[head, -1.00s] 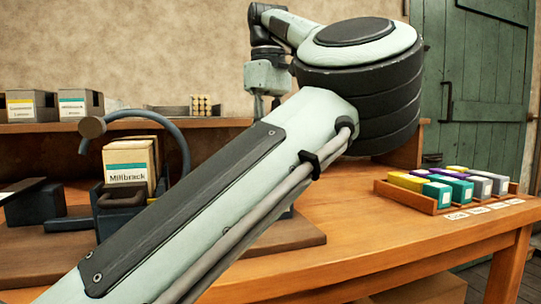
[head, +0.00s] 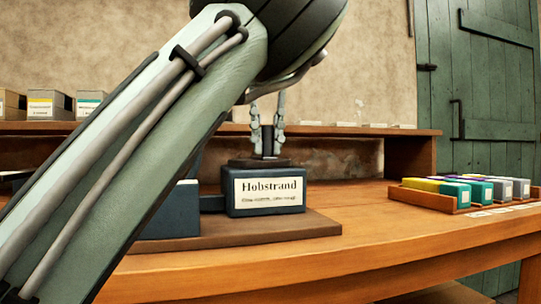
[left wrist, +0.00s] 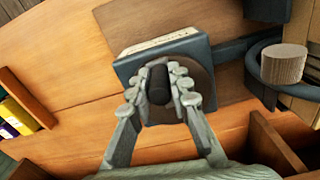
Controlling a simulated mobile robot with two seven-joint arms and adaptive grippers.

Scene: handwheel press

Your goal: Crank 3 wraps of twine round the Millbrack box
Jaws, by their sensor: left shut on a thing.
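My left gripper (head: 267,142) has its fingers closed around the upright dark handle (left wrist: 158,84) on top of a blue-grey block (head: 265,196) labelled "Hobstrand". The block stands at the right end of the brown base board; whether it touches the board cannot be told. The left wrist view shows the fingertips (left wrist: 159,88) on both sides of the handle. A round wooden knob (left wrist: 283,62) on a dark curved rim shows at the right of that view. The Millbrack label and twine are not visible; my left arm covers the middle left of the head view. My right gripper is not in view.
A tray (head: 424,200) of coloured boxes stands on the bench at right. Several grey boxes (head: 48,104) stand on the back shelf at left. The bench top (head: 362,205) between the block and the tray is clear.

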